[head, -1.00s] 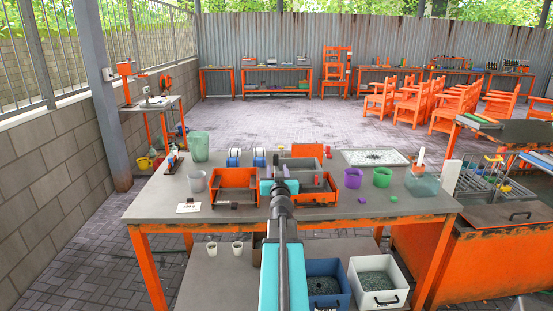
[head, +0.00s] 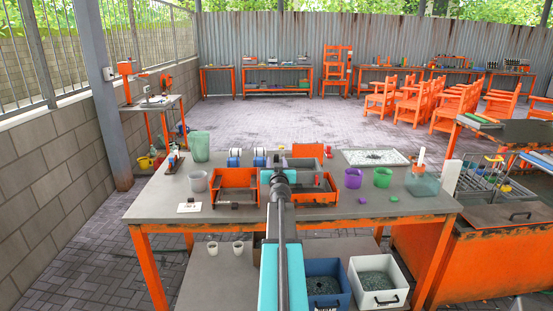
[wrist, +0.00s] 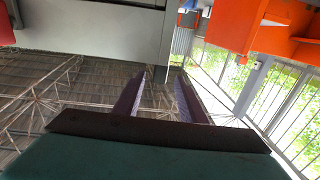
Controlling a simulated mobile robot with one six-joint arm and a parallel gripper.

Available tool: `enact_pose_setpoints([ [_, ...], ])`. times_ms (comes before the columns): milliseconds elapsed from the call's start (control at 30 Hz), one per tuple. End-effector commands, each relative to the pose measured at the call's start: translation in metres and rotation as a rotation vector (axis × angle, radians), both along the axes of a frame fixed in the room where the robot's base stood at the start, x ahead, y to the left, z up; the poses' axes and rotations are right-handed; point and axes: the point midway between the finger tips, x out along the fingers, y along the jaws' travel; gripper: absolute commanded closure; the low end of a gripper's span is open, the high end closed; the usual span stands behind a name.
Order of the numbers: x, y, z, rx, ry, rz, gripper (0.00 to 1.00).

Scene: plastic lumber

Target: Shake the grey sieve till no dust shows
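The grey sieve (head: 301,162) is above the orange tray (head: 236,178) area at the middle of the near table, just beyond my wrist. In the wrist view, a large grey surface (wrist: 95,40), which looks like the sieve's, fills the upper left. My gripper (wrist: 160,72) has its two fingers apart, with their tips against the edge of this grey part, so it seems to hold the sieve. In the head view my own arm hides the fingers. The inside of the sieve is too small and too hidden to tell whether dust shows.
Purple (head: 353,178) and green (head: 382,177) cups stand to the right. A speckled white tray (head: 376,158) lies behind them. Two bins (head: 378,286) of grey grains sit below.

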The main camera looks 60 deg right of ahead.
Motion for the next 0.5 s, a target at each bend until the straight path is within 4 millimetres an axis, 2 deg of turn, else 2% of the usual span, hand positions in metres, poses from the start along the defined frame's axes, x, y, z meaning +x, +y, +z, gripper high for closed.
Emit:
enact_pose_setpoints([
  [500,0.023,-0.033,0.000,-0.001,0.001,-0.001,0.62],
])
